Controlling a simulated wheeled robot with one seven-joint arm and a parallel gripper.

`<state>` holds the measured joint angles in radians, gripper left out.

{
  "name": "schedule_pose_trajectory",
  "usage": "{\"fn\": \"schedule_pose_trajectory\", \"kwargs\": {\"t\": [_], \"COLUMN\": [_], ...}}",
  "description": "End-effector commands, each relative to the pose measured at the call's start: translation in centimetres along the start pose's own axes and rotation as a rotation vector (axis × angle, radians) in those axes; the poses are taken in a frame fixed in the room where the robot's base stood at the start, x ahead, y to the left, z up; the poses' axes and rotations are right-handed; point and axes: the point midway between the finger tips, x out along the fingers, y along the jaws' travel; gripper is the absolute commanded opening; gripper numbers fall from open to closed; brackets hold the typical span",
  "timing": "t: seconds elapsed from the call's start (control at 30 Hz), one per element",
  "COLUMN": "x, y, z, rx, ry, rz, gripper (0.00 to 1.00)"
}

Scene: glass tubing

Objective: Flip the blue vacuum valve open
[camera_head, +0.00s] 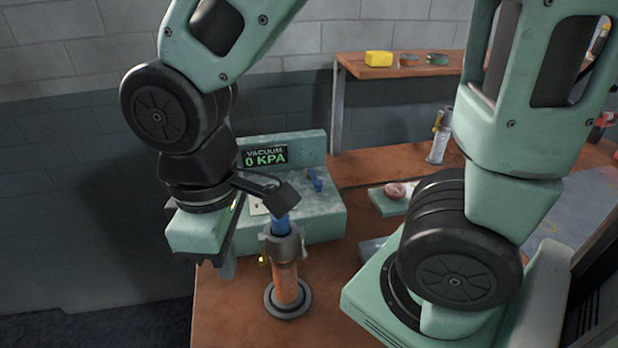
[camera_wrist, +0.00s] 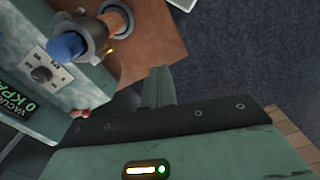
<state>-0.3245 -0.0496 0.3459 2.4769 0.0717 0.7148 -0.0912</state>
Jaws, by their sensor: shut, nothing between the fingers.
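The vacuum station (camera_head: 325,207) is a pale green console on the bench, with a display (camera_head: 265,157) reading "VACUUM 0 KPA". A small blue lever (camera_head: 315,180), which looks like the valve, stands up on its top, right of the display. My gripper (camera_head: 228,266) points down at the console's front left, apart from the lever. Its fingers also show in the wrist view (camera_wrist: 159,84), closed together and empty. My wrist hides the console's left part.
A tube with a blue top (camera_head: 281,227) stands upright in a metal holder (camera_head: 288,312) just right of my gripper. Another holder (camera_head: 439,138) stands farther back. A shelf (camera_head: 400,68) holds a yellow block (camera_head: 378,58).

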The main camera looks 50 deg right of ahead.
Motion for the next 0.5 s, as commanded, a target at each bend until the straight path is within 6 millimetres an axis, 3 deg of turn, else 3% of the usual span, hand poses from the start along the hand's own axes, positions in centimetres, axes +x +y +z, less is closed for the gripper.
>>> {"fn": "schedule_pose_trajectory", "kwargs": {"t": [0.1, 0.2, 0.4, 0.5], "x": [0.2, 0.2, 0.6, 0.6], "y": [6.1, 12.8, 25.2, 29.0], "z": [-2.8, -3.9, -2.3, -0.9], "rx": [-0.023, -0.052, -0.088, -0.097], "ry": [-0.057, -0.121, -0.260, -0.311], "rz": [0.016, 0.034, 0.052, 0.051], "gripper": [0.00, 0.00, 0.00, 0.00]}}
